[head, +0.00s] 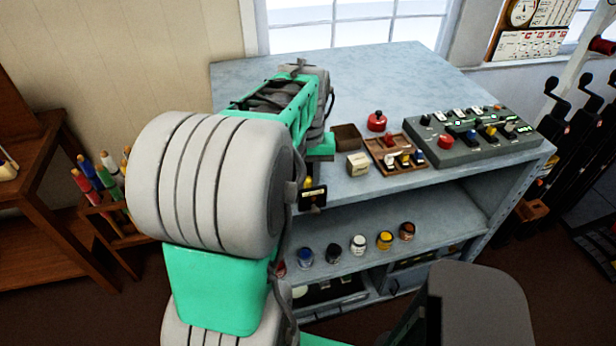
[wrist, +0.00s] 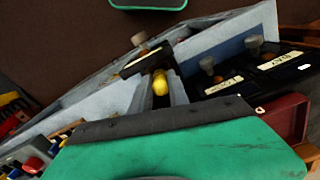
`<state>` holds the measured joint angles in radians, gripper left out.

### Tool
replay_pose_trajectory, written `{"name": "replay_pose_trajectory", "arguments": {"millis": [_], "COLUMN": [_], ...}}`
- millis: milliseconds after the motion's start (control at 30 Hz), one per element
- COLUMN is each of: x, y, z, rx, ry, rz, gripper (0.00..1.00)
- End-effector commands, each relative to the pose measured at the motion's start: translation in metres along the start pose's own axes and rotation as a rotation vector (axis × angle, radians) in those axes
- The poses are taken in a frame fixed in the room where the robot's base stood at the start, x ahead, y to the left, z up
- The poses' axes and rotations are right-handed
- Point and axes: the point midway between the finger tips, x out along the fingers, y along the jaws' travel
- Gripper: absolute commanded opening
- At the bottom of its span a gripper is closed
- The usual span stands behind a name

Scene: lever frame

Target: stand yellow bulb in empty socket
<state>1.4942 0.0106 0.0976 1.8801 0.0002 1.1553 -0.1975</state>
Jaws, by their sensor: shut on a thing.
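My gripper (head: 307,172) reaches over the left front edge of the grey bench, with its fingers mostly hidden behind my arm. It is shut on the yellow bulb (head: 308,182), which shows just above a black labelled block (head: 313,199) at the bench front. In the wrist view the yellow bulb (wrist: 160,83) shows beyond my gripper's green body, close beside a black labelled block (wrist: 146,64) with a knob. I cannot tell whether the bulb touches that block. I cannot pick out the empty socket for sure.
On the bench (head: 400,75) are a brown box (head: 347,138), a cream box (head: 357,165), a wooden tray (head: 398,168) of small coloured-topped pieces, a red knobbed item (head: 377,121) and a switch panel (head: 480,134). Several jars stand on the shelf (head: 440,228) below. The bench's back is clear.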

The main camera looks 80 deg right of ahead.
Motion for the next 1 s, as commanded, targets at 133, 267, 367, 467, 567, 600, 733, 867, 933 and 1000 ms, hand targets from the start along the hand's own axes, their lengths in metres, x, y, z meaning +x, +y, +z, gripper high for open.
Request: {"name": "replay_pose_trajectory", "arguments": {"millis": [133, 267, 367, 467, 567, 600, 733, 867, 933, 1000], "x": [0.003, 0.004, 0.007, 0.006, 0.006, 0.006, 0.006, 0.005, 0.0, -0.006], "y": [0.0, 0.0, 0.0, 0.0, 0.0, 0.0, 0.0, 0.0, 0.0, 0.0], "z": [-0.001, 0.0, 0.0, -0.001, 0.0, 0.0, 0.0, 0.0, -0.001, -0.001], "rx": [0.0, 0.0, 0.0, 0.001, 0.001, 0.001, 0.001, 0.001, 0.001, 0.001], "ry": [0.003, 0.002, 0.002, 0.002, 0.002, 0.002, 0.002, 0.002, 0.003, 0.005], "rz": [0.001, 0.0, 0.0, 0.0, 0.0, 0.0, 0.0, 0.0, 0.001, 0.001], "gripper": [0.0, 0.0, 0.0, 0.29, 0.37, 0.4, 0.43, 0.43, 0.43, 0.43]}}
